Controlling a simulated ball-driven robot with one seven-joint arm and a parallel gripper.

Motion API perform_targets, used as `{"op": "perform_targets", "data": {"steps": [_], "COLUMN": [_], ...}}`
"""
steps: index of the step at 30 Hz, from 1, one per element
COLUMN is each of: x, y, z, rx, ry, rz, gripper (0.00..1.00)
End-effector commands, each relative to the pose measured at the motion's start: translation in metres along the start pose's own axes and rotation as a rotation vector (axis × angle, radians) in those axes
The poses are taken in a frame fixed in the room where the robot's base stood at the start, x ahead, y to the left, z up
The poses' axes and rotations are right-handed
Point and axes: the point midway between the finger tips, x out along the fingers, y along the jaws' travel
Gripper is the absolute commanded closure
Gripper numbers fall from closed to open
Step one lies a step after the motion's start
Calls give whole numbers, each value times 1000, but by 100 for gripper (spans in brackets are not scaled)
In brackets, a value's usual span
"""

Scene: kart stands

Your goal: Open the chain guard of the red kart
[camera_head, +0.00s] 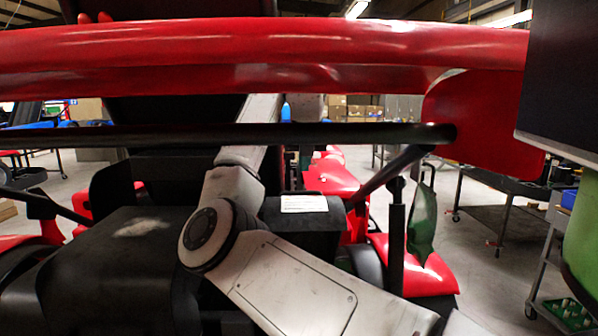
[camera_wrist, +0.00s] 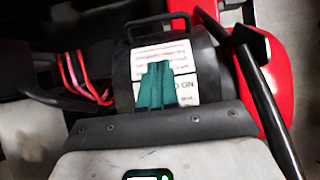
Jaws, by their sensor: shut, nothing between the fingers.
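The red kart (camera_head: 332,178) fills the head view, with red bodywork and black tubes. A black cover with a white label, which looks like the chain guard (camera_head: 305,222), sits near the middle behind my arm. In the wrist view the guard (camera_wrist: 124,62) shows a dark loop handle (camera_wrist: 155,20) along its top and a white label with red and black print. My gripper (camera_wrist: 155,66) has teal fingers, closed together and empty, in front of the label. I cannot tell whether they touch it. The guard looks closed. My gripper is hidden in the head view.
A long red bar (camera_head: 280,45) and a black tube (camera_head: 300,134) cross above my arm. In the wrist view a black tube (camera_wrist: 262,95) runs close on the right, and red cables (camera_wrist: 80,75) lie on the left. A cart (camera_head: 508,205) stands at right.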

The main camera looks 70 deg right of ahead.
Motion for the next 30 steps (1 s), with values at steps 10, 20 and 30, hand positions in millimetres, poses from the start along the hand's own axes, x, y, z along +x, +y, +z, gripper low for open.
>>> {"op": "perform_targets", "data": {"steps": [10,20,30], "x": [66,112,123], "y": [0,1,2], "z": [0,15,20], "rx": [-4,-5,-4], "ry": [4,2,0], "rz": [0,1,2], "gripper": [100,100,100]}}
